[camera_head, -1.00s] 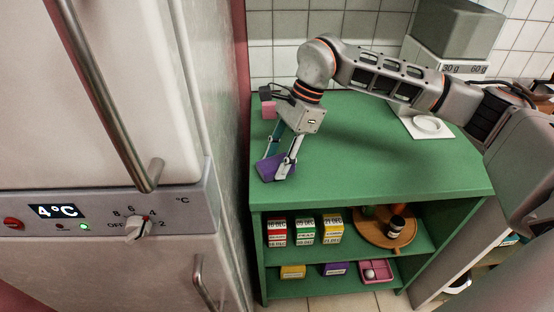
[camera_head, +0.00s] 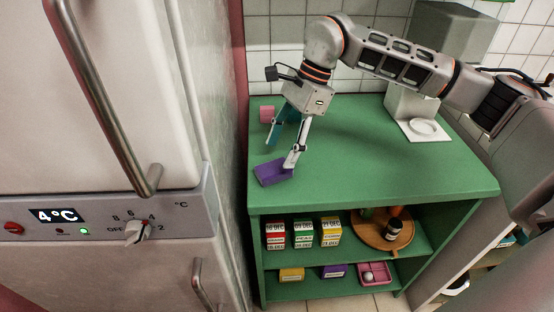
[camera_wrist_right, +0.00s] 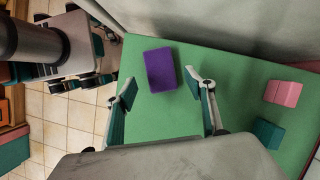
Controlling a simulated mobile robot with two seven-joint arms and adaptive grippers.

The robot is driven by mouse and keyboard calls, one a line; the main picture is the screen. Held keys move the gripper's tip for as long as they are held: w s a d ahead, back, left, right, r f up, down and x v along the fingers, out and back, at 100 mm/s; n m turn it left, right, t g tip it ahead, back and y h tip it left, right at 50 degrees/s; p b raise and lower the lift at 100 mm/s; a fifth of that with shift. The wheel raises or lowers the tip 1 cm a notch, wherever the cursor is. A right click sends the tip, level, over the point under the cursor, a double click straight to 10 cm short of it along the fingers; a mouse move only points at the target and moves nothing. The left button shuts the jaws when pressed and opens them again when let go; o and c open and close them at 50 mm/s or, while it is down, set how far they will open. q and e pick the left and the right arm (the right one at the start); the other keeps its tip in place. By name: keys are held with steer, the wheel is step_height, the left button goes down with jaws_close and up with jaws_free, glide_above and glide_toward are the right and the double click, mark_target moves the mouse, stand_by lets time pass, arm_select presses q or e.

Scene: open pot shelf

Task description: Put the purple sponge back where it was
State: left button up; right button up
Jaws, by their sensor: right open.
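The purple sponge (camera_head: 272,174) lies flat on the green shelf unit's top (camera_head: 370,165), near its front left corner. It also shows in the wrist view (camera_wrist_right: 160,70), ahead of the fingertips and between their lines. My right gripper (camera_head: 281,156) is open and empty, pointing down just behind and above the sponge; its fingers (camera_wrist_right: 161,85) are spread in the wrist view. An arm end with finger-like parts (camera_wrist_right: 85,84), seemingly my left gripper, shows at the wrist view's upper left; its opening is unclear.
A pink block (camera_head: 267,114) stands at the top's back left; a teal block (camera_wrist_right: 268,133) is beside it in the wrist view. The fridge (camera_head: 110,210) borders the top on the left. A scale (camera_head: 423,128) stands at the back right. The top's middle is clear.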

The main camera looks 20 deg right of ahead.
arm_select(q)
steer(key=shift+s+d+f+p, duration=0.2)
steer(key=shift+s+p, duration=0.1)
steer(key=shift+s, duration=0.2)
arm_select(e)
steer(key=v, duration=0.6)
steer(key=shift+r, duration=0.35)
arm_select(q)
steer(key=shift+w+r, duration=0.1)
steer(key=shift+r, duration=0.05)
arm_select(e)
steer(key=shift+d, duration=0.15)
